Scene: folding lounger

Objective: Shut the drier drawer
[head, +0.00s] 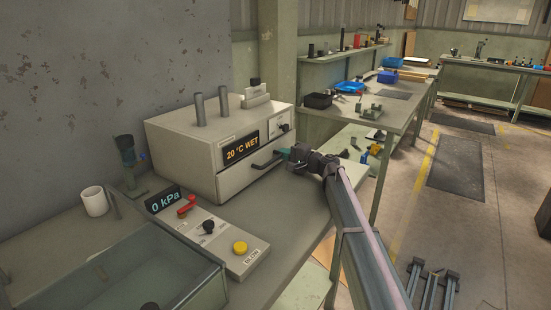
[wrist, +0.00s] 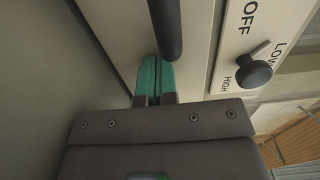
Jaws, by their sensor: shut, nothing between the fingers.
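The drier (head: 205,135) is a cream box on the bench with a "20 °C WET" display. Its drawer (head: 240,178) forms the lower front and carries a dark bar handle (head: 267,160). The wrist view shows the handle (wrist: 165,25) close up against the pale drawer front (wrist: 120,30). I cannot tell clearly how far the drawer stands out. My gripper (head: 284,151) is at the right end of the handle, its teal fingers (wrist: 155,78) shut and empty. In the wrist view the fingertips are near the handle's end; whether they touch it or the front is unclear.
A control knob (wrist: 255,73) marked OFF, LOW and HIGH sits right of the drawer in the wrist view. A switch box (head: 215,235) with a yellow button, a white mug (head: 94,201) and a clear tank (head: 130,275) stand nearby. The bench right of the drier is mostly clear.

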